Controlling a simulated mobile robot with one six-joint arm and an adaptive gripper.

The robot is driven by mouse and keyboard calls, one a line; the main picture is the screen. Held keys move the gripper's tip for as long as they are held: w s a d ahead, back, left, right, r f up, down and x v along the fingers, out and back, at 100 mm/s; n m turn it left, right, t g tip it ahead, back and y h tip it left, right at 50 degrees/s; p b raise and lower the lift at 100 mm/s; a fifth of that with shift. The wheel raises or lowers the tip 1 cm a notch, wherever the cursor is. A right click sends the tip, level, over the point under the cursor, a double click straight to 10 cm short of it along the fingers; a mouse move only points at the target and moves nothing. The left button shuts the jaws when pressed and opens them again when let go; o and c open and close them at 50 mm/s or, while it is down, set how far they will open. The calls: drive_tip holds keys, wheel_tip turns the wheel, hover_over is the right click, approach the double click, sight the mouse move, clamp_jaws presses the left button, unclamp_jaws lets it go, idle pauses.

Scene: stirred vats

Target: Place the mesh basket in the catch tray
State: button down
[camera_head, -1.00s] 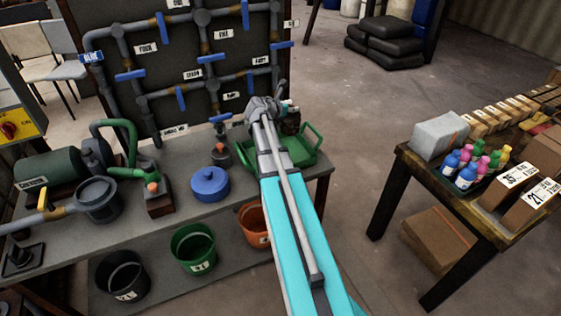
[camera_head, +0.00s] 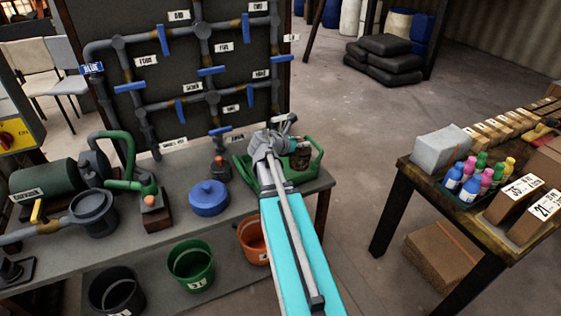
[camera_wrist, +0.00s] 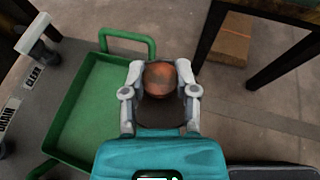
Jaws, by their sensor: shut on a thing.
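My gripper (camera_wrist: 160,95) is shut on a round brown, rust-coloured thing with a dark lower part, which I take for the mesh basket (camera_wrist: 160,78). The basket also shows in the head view (camera_head: 301,155), just beyond my wrist. The catch tray (camera_wrist: 90,110) is green, shallow and has looped handles. In the wrist view it lies left of the gripper, and the basket appears at or over its right side. In the head view the tray (camera_head: 318,158) is partly hidden behind my arm. I cannot tell whether the basket touches it.
A pipe board (camera_head: 190,75) stands behind. Buckets stand below. A second table (camera_head: 405,165) with bottles and boxes is at right, across clear floor.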

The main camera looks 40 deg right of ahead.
drive_tip(key=w+f+b, duration=0.8)
drive_tip(key=w, duration=0.4)
drive_tip(key=shift+w+d+f, duration=0.3)
drive_tip(key=shift+d+f, duration=0.1)
drive_tip(key=shift+d, duration=0.05)
drive_tip(key=shift+b, duration=0.3)
drive_tip(key=shift+w+f+b, duration=0.2)
drive_tip(key=shift+f+b, duration=0.8)
drive_tip(key=shift+w+f+b, duration=0.2)
drive_tip(key=shift+f+b, duration=0.75)
drive_tip(key=shift+f, duration=0.05)
drive_tip(key=shift+f, duration=0.1)
drive_tip(key=shift+c, duration=2)
unclamp_jaws()
